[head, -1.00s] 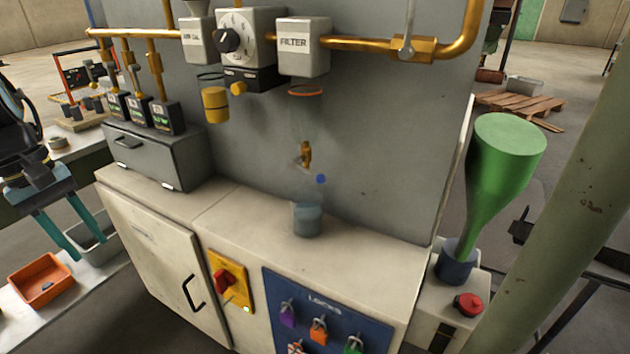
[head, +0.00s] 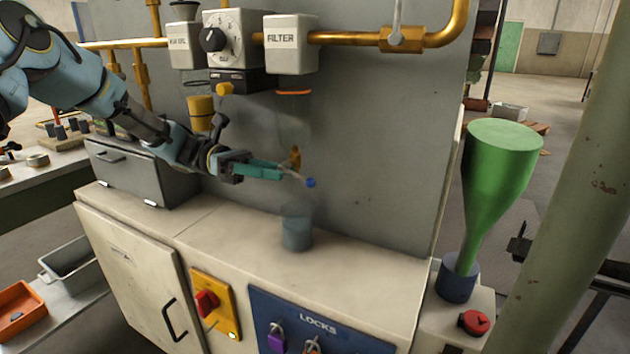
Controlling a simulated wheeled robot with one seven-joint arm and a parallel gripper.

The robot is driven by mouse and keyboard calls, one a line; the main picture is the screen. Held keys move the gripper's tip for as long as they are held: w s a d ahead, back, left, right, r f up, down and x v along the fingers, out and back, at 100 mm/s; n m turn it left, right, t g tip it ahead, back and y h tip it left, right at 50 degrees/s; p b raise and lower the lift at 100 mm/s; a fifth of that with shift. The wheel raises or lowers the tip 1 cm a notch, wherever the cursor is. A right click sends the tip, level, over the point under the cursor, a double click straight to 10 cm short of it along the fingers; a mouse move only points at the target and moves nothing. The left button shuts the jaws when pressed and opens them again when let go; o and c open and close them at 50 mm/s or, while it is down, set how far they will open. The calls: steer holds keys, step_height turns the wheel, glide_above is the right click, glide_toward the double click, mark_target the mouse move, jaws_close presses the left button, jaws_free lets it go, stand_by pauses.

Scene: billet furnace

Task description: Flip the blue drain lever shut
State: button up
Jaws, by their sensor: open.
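The drain lever ends in a small blue knob (head: 311,182). Its thin pale rod slants down to the right from the brass drain valve (head: 295,157) on the grey panel. My gripper (head: 284,175) reaches in from the left with teal fingers pointing right. It is open and empty. Its fingertips are beside the rod, just left of the blue knob, and partly cover the valve. I cannot tell whether they touch the lever. A bluish clear cup (head: 297,230) stands on the counter below the valve.
Above are the FILTER box (head: 291,40), a dial box (head: 231,37) and brass pipe (head: 352,38). A yellow cylinder (head: 201,110) hangs near my arm. A grey drawer box (head: 143,170) is below it. The counter right of the cup is clear.

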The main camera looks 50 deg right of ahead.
mark_target(315, 181)
steer(key=x, duration=0.8)
steer(key=shift+s+p, duration=0.15)
steer(key=shift+p, duration=0.2)
jaws_close()
